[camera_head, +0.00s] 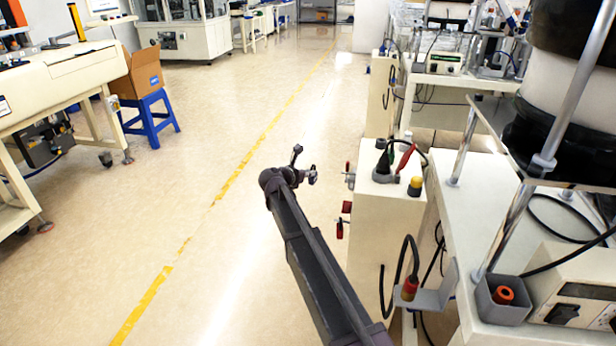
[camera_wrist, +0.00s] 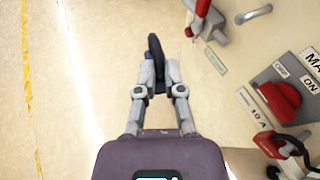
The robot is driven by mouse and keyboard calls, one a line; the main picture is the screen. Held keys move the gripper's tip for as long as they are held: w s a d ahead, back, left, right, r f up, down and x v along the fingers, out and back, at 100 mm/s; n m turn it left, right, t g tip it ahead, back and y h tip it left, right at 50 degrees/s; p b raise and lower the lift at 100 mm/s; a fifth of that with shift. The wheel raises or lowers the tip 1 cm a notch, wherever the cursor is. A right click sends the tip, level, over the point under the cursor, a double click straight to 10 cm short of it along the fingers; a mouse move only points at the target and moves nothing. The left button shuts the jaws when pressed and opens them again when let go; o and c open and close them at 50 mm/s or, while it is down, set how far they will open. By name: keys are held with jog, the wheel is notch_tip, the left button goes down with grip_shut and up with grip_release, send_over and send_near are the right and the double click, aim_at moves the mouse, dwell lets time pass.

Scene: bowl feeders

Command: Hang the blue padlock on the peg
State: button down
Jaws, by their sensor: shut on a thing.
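My gripper (camera_wrist: 157,85) is shut on the blue padlock (camera_wrist: 148,72) in the wrist view. A pale grey peg-like piece (camera_wrist: 253,14) shows at the top right of the wrist view, beside a red part (camera_wrist: 203,7). I cannot tell for certain that it is the peg. The padlock is apart from it.
The cream cabinet (camera_head: 375,235) carries a red rotary switch (camera_wrist: 281,100) and a red padlock-like thing (camera_wrist: 272,144) on its face. A black cone and a yellow-topped button (camera_head: 415,186) stand on top. Open floor with a yellow line (camera_head: 232,183) lies to the left.

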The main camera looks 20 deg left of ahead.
jog(key=shift+d, duration=0.2)
dwell(0.3)
jog(key=shift+w+d, duration=0.2)
jog(key=shift+d, duration=0.6)
jog(key=shift+w+d, duration=0.25)
jog(key=shift+d, duration=0.6)
jog(key=shift+w+d, duration=0.2)
jog(key=shift+d, duration=0.6)
jog(key=shift+w+d, duration=0.2)
jog(key=shift+d, duration=0.6)
jog(key=shift+w+d, duration=0.15)
jog(key=shift+d, duration=0.65)
jog(key=shift+w+d, duration=0.2)
jog(key=shift+d, duration=0.6)
dwell(2.1)
jog(key=shift+a, duration=0.4)
